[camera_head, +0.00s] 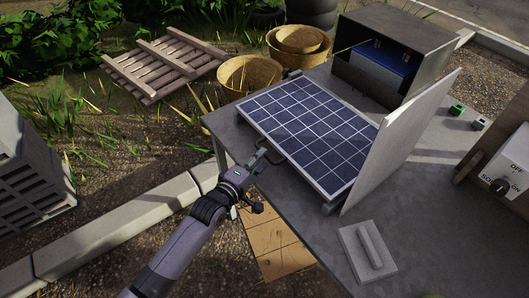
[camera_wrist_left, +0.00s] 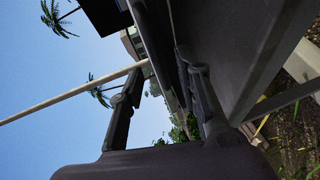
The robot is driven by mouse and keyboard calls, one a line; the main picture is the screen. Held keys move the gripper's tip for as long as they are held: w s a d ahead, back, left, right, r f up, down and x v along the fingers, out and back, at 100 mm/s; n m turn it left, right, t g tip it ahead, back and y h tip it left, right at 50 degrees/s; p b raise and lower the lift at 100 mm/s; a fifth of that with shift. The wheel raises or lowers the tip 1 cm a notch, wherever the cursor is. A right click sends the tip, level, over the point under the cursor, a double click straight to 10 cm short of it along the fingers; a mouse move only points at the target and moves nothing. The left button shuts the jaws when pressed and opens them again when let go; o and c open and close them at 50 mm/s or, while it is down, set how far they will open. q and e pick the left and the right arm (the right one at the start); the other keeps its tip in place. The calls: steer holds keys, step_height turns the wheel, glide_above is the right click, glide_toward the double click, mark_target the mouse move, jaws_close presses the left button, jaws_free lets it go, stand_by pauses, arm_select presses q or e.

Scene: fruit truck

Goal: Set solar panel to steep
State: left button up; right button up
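The solar panel (camera_head: 312,132), blue with a white grid, lies at a low angle on the grey table (camera_head: 437,188). My left gripper (camera_head: 264,157) is at the panel's near left edge in the head view. In the left wrist view its two fingers (camera_wrist_left: 163,98) stand apart, with a dark bar-like edge (camera_wrist_left: 155,45) running between them. I cannot tell whether either finger touches that edge. The panel's underside and support are mostly hidden in the head view. My right gripper is not in view.
An open grey box (camera_head: 400,32) holds a blue battery (camera_head: 383,62); its pale door (camera_head: 402,140) stands beside the panel. A grey block with a handle (camera_head: 367,251) lies on the near table. A switch box (camera_head: 504,172) is at right. Baskets (camera_head: 250,76) stand behind.

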arm_select(q)
steer(key=shift+x, duration=1.85)
jaws_close()
